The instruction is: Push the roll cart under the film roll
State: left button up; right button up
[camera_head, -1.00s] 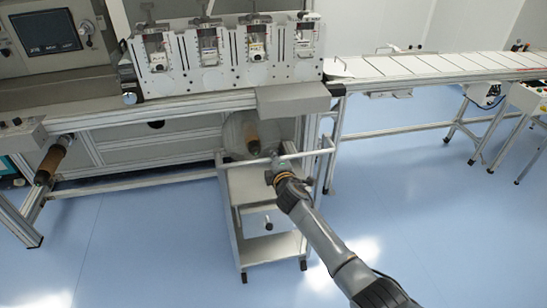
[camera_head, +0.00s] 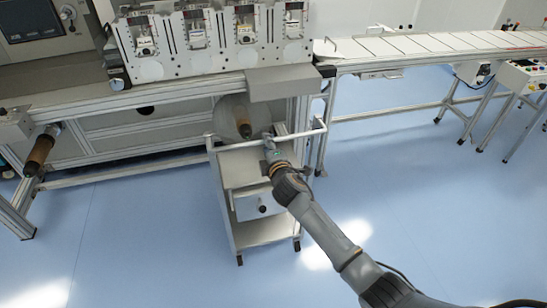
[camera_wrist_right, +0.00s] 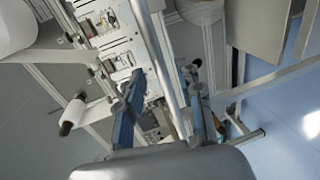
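The roll cart (camera_head: 262,229) is a grey metal trolley with a drawer, shelves and a top rail, standing at the front of the machine. The roll is behind and above the cart's top, partly hidden by the rail. My right gripper (camera_head: 270,150) is at the cart's front rail. In the right wrist view its two fingers (camera_wrist_right: 163,98) are apart, with a bar running between them; contact is unclear. My left gripper is not in view.
The machine bench (camera_head: 130,100) runs behind the cart. A second brown-cored roller (camera_head: 40,152) sticks out at the left. A conveyor table (camera_head: 430,45) with legs extends to the right. Blue floor (camera_head: 140,240) is clear in front and to the left of the cart.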

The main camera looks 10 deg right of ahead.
jog(key=v, duration=0.8)
jog(key=s+d+f+m+g, duration=0.25)
jog(key=s+f, duration=0.35)
jog(key=f, duration=0.6)
jog(key=s+d+f+m+g, duration=0.1)
jog(key=s+f+m+g, duration=0.15)
jog(key=s+f, duration=0.6)
jog(key=s+d+f+m+g, duration=0.2)
jog(key=s+f+g, duration=0.15)
jog(key=f, duration=1.15)
jog(key=s+d+f+m+g, duration=0.1)
jog(key=s+f, duration=0.4)
jog(key=s, duration=0.7)
jog(key=s+d+f+m+g, duration=0.1)
jog(key=s+f+m+g, duration=0.2)
jog(key=s, duration=1)
jog(key=s+d+f+m+g, duration=0.2)
jog(key=s+f+m, duration=0.3)
jog(key=s+f, duration=0.4)
jog(key=s, duration=0.4)
jog(key=shift+s+h, duration=0.2)
jog(key=shift+h, duration=0.1)
